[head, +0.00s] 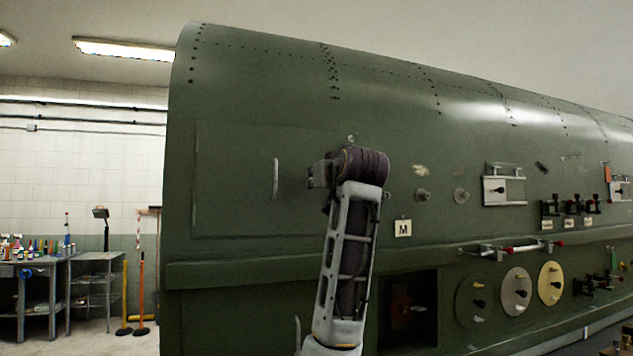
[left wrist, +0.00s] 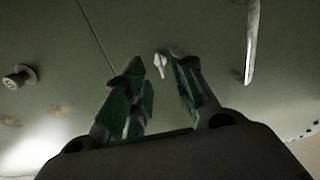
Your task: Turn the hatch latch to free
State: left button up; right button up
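The hatch (head: 235,200) is a flat green panel in the side of the green fuselage, with a vertical silver handle (head: 275,179). The handle also shows at the right of the left wrist view (left wrist: 251,42). A small pale latch (left wrist: 160,62) sticks out of the panel in the left wrist view. My left gripper (left wrist: 156,80) faces the panel with its green-padded fingers apart and nothing between them. The latch appears just beyond the fingertips, with no clear contact. In the head view my left arm hides most of the gripper (head: 322,173). My right gripper is in neither view.
A round knob (left wrist: 18,77) stands out from the skin at the left of the wrist view. Right of my arm are an "M" label (head: 403,228), a dark opening (head: 425,290) and round dials (head: 516,292). A workbench (head: 40,285) stands far left.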

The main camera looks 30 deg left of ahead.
pick_arm(q)
jog(key=v, duration=0.8)
jog(key=shift+s+d, duration=0.25)
jog(key=shift+d, duration=0.05)
jog(key=shift+f, duration=0.15)
